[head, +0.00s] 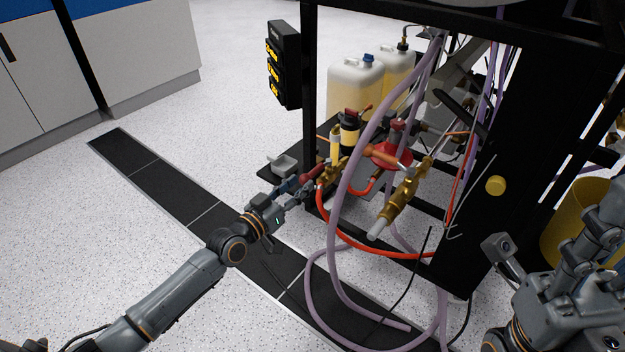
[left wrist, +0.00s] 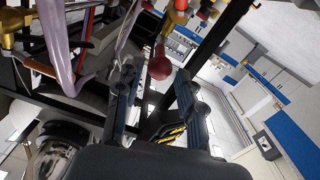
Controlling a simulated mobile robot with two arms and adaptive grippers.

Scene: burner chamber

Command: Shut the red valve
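A dark red valve handle (head: 313,173) sticks out to the left from brass fittings (head: 331,176) at the front left of the black frame. In the left wrist view the red handle (left wrist: 160,66) has a rounded end and shows just beyond and between the fingertips. My left gripper (head: 298,187) is at the handle, with its fingers apart on either side in the left wrist view (left wrist: 157,84). I cannot tell whether a finger touches it. My right gripper (head: 545,235) is at the lower right, its fingers apart and empty, away from the valve.
A purple hose (head: 341,215) and a red hose (head: 345,236) loop close to the right of the handle. A red round part (head: 388,155) and a brass pipe (head: 404,198) stand farther right. A black post (head: 309,100) rises behind.

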